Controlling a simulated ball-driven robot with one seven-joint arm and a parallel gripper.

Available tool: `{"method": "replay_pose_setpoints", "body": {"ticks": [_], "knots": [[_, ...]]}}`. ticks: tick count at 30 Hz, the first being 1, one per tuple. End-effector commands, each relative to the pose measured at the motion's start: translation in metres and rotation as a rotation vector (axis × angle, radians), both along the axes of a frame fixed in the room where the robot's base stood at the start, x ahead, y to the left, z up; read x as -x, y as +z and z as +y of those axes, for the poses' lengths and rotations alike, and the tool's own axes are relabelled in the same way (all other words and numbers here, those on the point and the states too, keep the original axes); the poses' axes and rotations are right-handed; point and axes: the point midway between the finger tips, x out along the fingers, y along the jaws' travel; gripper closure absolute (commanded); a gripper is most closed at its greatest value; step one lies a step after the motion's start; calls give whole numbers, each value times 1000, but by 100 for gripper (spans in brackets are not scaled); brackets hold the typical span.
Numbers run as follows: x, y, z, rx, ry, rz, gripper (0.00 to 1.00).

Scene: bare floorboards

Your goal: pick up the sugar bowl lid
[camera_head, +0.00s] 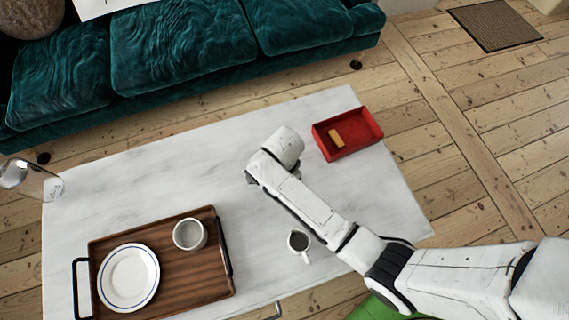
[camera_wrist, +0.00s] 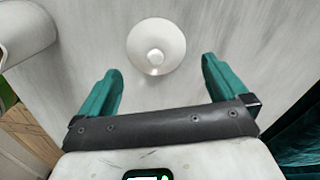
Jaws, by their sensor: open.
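The sugar bowl lid (camera_wrist: 172,38), a white disc with a round knob, lies flat on the pale marble-like tabletop in the wrist view. My gripper (camera_wrist: 160,68) has two green fingers spread wide, one at each side of the picture's middle. It is open and empty. The lid appears just beyond the fingertips, roughly centred between them, and apart from both. In the head view my arm reaches over the table and hides the lid and the fingers.
A wooden tray (camera_head: 180,287) at lower left holds a white plate (camera_head: 128,278) and a round whitish cup or bowl (camera_head: 190,235). A small jug (camera_head: 300,242) stands near my arm. A red box (camera_head: 363,147) with an orange-brown piece (camera_head: 336,137) sits upper right. A glass (camera_head: 32,181) is far left.

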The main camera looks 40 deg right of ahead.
Motion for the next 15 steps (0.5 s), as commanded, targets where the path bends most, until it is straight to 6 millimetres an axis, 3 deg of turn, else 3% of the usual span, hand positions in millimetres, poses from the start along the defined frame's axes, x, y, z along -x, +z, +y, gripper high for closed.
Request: {"method": "replay_pose_setpoints", "body": {"ticks": [9,15], "knots": [[5,-43,2,0,1,2,0],[5,-50,2,0,1,0,0]]}}
